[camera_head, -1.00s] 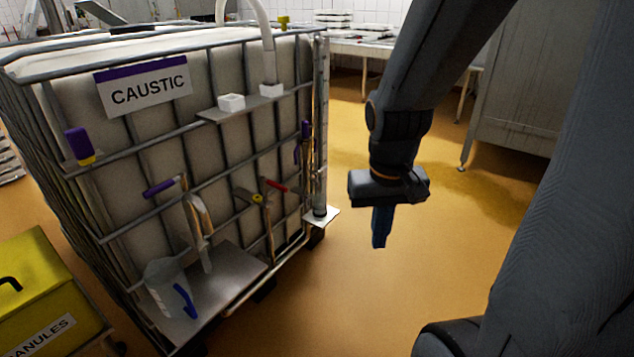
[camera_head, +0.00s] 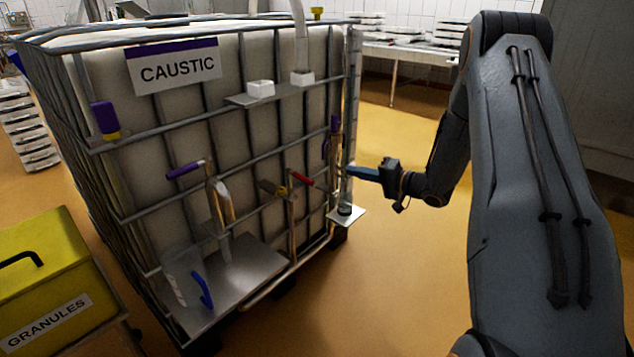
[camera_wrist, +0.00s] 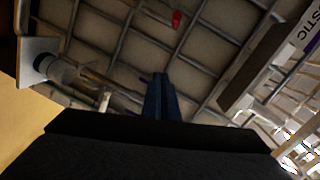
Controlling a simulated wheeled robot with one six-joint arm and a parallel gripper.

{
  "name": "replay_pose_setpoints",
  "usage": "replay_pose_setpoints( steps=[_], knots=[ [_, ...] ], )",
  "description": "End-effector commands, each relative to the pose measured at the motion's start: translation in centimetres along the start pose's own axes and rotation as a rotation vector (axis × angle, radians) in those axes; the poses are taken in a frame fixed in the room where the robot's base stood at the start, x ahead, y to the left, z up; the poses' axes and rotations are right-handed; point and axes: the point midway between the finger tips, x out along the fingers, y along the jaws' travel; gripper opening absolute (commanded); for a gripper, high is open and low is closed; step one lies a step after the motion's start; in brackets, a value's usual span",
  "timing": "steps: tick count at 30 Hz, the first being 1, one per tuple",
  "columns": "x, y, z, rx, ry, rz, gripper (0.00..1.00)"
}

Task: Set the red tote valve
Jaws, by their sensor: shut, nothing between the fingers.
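The red valve handle (camera_head: 302,178) sits on a pipe at the front of the caged white tote (camera_head: 250,150), right of centre. It also shows as a small red piece at the top of the wrist view (camera_wrist: 177,19). My gripper (camera_head: 352,171) is shut and empty, its blue fingers pointing left toward the tote beside the clear vertical tube. In the head view it is to the right of the red handle and apart from it. In the wrist view the shut fingers (camera_wrist: 158,82) point at the cage bars.
A clear tube (camera_head: 350,115) stands on a small ledge (camera_head: 357,214) near my gripper. Floor at right is clear.

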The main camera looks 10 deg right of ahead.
Motion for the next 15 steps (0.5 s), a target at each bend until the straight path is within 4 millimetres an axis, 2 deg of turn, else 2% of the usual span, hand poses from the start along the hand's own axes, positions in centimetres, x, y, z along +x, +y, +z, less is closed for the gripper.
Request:
replay_pose_setpoints(
  steps=[3,8,11,15],
  knots=[
    [-0.3,0.8,1.4,0.082,-0.061,-0.082,0.0],
    [-0.1,0.7,2.2,0.124,-0.097,-0.124,0.0],
    [0.9,0.5,2.3,0.125,-0.1,-0.127,0.0],
    [3.3,0.2,2.6,0.124,-0.1,-0.125,0.0]
  ],
)
